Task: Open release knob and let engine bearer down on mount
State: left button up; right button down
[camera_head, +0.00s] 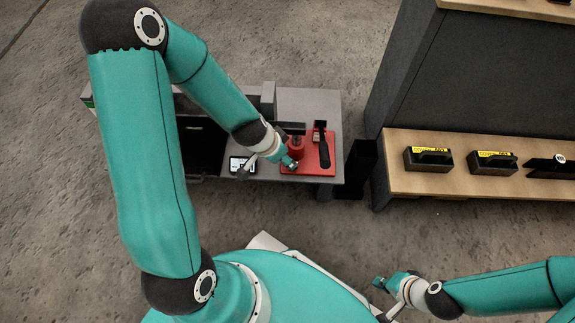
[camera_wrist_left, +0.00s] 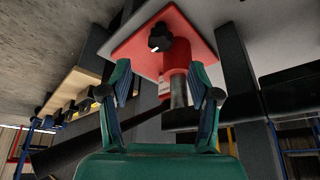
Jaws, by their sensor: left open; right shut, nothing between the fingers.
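A red jack has a flat red base (camera_head: 318,161) and a red cylinder (camera_head: 297,143) at the right end of the grey bench. In the left wrist view, its black star-shaped release knob (camera_wrist_left: 160,37) sits beside the cylinder (camera_wrist_left: 178,57), and a metal rod (camera_wrist_left: 178,92) runs to a dark bar (camera_wrist_left: 185,117), possibly the engine bearer. I cannot make out the mount. My left gripper (camera_head: 291,163) is at the jack's near side, open; in its wrist view the fingers (camera_wrist_left: 160,70) stand apart, with the knob beyond their tips. My right gripper (camera_head: 383,284) is shut and empty, low near my base.
The grey bench (camera_head: 310,103) also carries a small white-framed display (camera_head: 242,165) left of the jack. A black lever (camera_head: 322,146) stands on the jack's right side. A wooden shelf (camera_head: 460,180) at right holds black blocks (camera_head: 428,159) with yellow labels. Floor between is mostly clear.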

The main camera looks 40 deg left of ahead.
pick_arm(q)
jog(key=b+x, duration=0.4)
jog(key=x, duration=0.3)
jog(key=shift+w+f, duration=0.2)
jog(key=shift+f, duration=0.1)
jog(key=shift+c, duration=0.2)
